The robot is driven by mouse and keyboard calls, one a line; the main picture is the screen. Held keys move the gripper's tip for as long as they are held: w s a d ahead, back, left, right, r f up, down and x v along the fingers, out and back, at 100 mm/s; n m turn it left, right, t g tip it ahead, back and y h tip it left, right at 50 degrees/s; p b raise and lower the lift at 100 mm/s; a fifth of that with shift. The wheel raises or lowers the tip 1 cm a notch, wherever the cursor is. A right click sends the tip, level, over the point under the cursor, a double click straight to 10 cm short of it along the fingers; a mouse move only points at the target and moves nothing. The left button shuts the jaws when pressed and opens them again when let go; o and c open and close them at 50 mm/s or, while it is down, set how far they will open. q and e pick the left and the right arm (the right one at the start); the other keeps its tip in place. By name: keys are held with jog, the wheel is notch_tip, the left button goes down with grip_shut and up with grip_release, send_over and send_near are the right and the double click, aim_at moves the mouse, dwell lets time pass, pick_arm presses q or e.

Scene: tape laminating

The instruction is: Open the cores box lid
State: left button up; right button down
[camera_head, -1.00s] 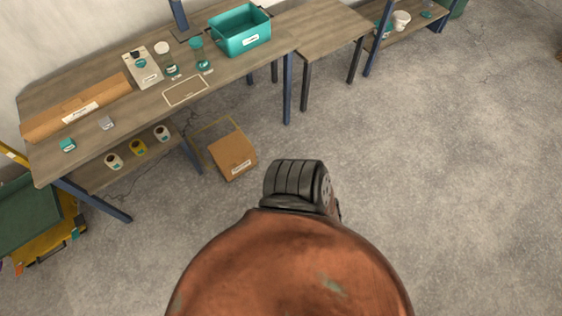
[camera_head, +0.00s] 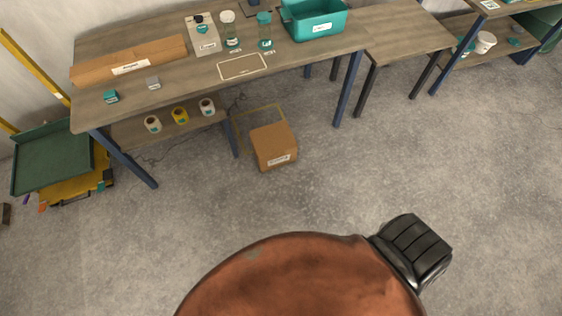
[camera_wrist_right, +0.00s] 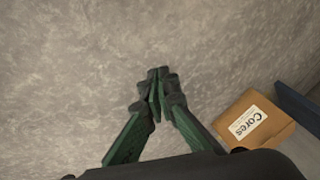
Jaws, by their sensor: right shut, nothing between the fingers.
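The cores box (camera_head: 273,147) is a brown cardboard box with a white label on its front. It stands on the concrete floor beside the yellow floor marking (camera_head: 246,124) and looks closed from above. The right wrist view shows the box (camera_wrist_right: 268,104) at the lower right, with "Cores" readable on its label. My right gripper (camera_wrist_right: 163,82) has green fingers with dark tips, shut with nothing between them. It is over bare floor to the left of the box in that view, apart from it. Neither gripper shows in the head view.
A wooden workbench (camera_head: 190,68) with dark blue legs stands behind the box. It holds a teal bin (camera_head: 316,28), jars and a long cardboard box (camera_head: 125,62). Tape rolls sit on its lower shelf (camera_head: 165,128). The floor in front of the box is clear.

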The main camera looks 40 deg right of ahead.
jog(key=w+d+f+m+t+h+b, duration=0.1)
jog(key=w+d+m+t+b, duration=0.2)
jog(key=w+m+b, duration=1)
jog(key=w+d+f+m+t+h+b, duration=0.1)
jog(key=w+d+m+t+b, duration=0.45)
jog(key=w, duration=1.35)
jog(key=w+d+f+m+t+h+b, duration=0.15)
jog(key=w+m+b, duration=0.55)
jog(key=w+m, duration=0.7)
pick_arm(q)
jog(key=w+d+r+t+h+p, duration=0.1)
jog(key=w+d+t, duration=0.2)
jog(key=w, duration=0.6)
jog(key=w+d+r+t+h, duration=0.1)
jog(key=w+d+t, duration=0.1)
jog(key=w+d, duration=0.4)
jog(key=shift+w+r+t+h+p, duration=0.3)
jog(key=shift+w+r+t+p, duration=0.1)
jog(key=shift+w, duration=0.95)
pick_arm(e)
jog(key=shift+w+a+r+n+g, duration=0.15)
jog(key=shift+w+r+n, duration=0.3)
jog(key=shift+r, duration=0.3)
jog(key=shift+w+r+n+g, duration=0.2)
jog(key=shift+w+r+n, duration=0.1)
jog(key=shift+r+n, duration=0.35)
jog(key=shift+w+a+r+n+g, duration=0.15)
jog(key=shift+w+r+n, duration=0.3)
jog(key=shift+r, duration=0.35)
